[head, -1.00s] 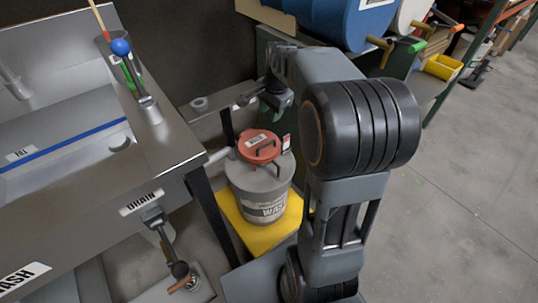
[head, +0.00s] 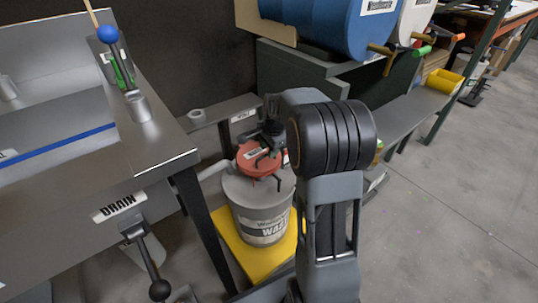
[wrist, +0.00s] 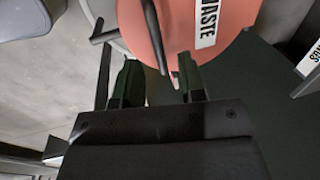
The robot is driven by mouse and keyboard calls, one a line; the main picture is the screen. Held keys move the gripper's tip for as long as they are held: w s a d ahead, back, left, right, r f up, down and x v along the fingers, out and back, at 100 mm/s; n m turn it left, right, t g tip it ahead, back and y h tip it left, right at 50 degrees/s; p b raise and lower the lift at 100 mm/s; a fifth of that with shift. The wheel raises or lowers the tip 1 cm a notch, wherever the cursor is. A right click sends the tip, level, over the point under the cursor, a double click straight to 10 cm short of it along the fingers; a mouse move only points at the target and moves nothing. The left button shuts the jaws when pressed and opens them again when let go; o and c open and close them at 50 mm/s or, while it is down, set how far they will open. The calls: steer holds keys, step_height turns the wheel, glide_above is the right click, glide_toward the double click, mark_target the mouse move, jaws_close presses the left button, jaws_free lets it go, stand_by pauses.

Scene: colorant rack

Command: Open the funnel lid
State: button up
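The red round funnel lid (head: 250,165) lies on top of a grey waste drum (head: 262,212). It looks closed. The lid also fills the top of the wrist view (wrist: 176,30), with a white "WASTE" label and a dark bar handle (wrist: 152,25). My gripper (head: 266,152) is over the lid and hides part of it in the head view. In the wrist view my two dark fingers (wrist: 158,75) are apart, with the end of the bar between them. I cannot tell whether either finger touches the bar.
The drum stands on a yellow base (head: 234,250). A metal sink bench (head: 130,165) with a drain lever (head: 152,270) is close on the left. A blue barrel (head: 330,25) lies on a stand behind. The floor (head: 450,210) at right is clear.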

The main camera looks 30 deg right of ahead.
steer(key=shift+w+f, duration=0.15)
steer(key=shift+f, duration=0.65)
steer(key=shift+c, duration=0.4)
jaws_close()
